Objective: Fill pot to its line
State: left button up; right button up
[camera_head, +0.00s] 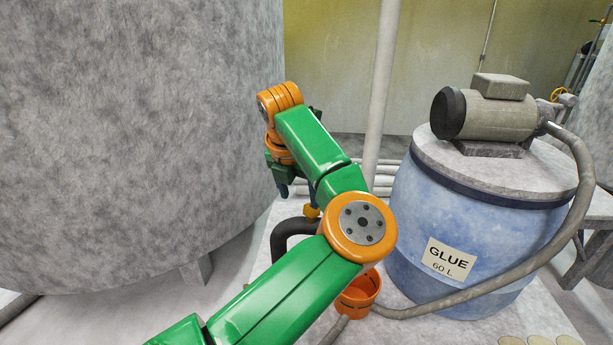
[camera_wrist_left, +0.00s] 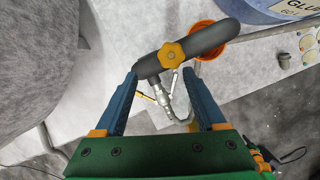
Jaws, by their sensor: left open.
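The orange pot (camera_head: 359,296) stands on the pale floor beside the blue glue drum (camera_head: 480,225), partly hidden by my left arm. In the left wrist view the pot (camera_wrist_left: 206,27) shows behind a dark bent pipe (camera_wrist_left: 212,38). A yellow star-shaped knob (camera_wrist_left: 173,54) sits on that pipe, with a metal fitting (camera_wrist_left: 167,88) below it. My left gripper (camera_wrist_left: 160,72) is open, its blue fingers on either side of the fitting, tips near the pipe and knob. The pot's line and fill level cannot be made out.
A grey pump motor (camera_head: 492,108) sits on the drum lid. A grey hose (camera_head: 530,262) curves down from it and runs along the floor by the pot. A huge grey tank (camera_head: 130,140) fills the left. A pale upright pole (camera_head: 382,90) stands behind.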

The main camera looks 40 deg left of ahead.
aim_at(310, 207)
pick_arm(q)
jog(key=shift+w+d+r, duration=0.25)
jog(key=shift+r, duration=0.05)
jog(key=shift+w+d+h, duration=0.1)
jog(key=shift+w+h, duration=0.05)
jog(key=shift+h, duration=0.15)
jog(key=x, duration=0.1)
jog(key=b+x, duration=0.1)
jog(key=x, duration=0.2)
jog(key=shift+w+d+f+b, duration=0.15)
jog(key=shift+d+f+b, duration=0.05)
jog(key=shift+d+b, duration=0.15)
jog(key=shift+w+a+f, duration=0.1)
jog(key=shift+w+f, duration=0.05)
jog(key=shift+f, duration=0.1)
jog(key=shift+c, duration=0.4)
jog(key=shift+a, duration=0.15)
jog(key=c, duration=0.7)
pick_arm(e)
jog(key=shift+s+f, duration=0.1)
jog(key=shift+f, duration=0.6)
pick_arm(q)
jog(key=shift+r, duration=0.1)
pick_arm(e)
jog(key=shift+a, duration=0.2)
